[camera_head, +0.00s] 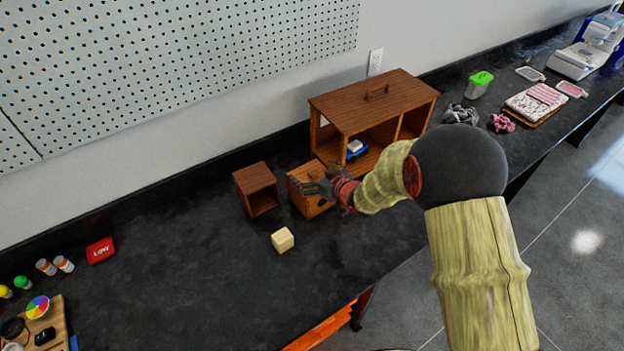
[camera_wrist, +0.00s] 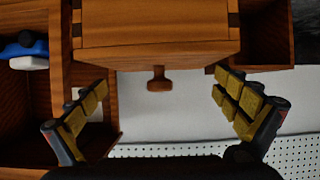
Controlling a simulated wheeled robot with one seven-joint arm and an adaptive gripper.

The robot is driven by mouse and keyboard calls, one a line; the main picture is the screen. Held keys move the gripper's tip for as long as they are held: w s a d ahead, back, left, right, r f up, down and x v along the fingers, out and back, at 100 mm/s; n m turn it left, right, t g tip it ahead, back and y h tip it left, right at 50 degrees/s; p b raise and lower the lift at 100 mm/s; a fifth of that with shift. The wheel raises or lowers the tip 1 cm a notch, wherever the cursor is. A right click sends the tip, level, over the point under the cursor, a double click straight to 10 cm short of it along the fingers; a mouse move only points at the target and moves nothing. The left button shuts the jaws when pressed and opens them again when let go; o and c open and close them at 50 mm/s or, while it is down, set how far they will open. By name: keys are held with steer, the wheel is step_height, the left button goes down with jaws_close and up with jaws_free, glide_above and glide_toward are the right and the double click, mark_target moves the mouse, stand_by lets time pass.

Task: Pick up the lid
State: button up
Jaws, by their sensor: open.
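The wooden lid (camera_wrist: 155,55) with a small knob (camera_wrist: 159,78) shows at the upper middle of the wrist view, which is upside down. It appears to sit on a small wooden box (camera_head: 306,203) with dovetailed corners. In the head view my gripper hides much of that box, and the lid is hard to make out there. My gripper (camera_head: 318,187) is open and empty, close to the box. In the wrist view its fingers (camera_wrist: 162,112) are spread to either side of the knob, with visible gaps; I see no contact.
A large open wooden cabinet (camera_head: 372,112) stands right beside the box, with a blue and white item (camera_head: 355,150) inside. A small open wooden box (camera_head: 257,187) stands to the left. A pale cube (camera_head: 283,240) lies in front.

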steer(key=shift+c, duration=0.4)
steer(key=c, duration=1.7)
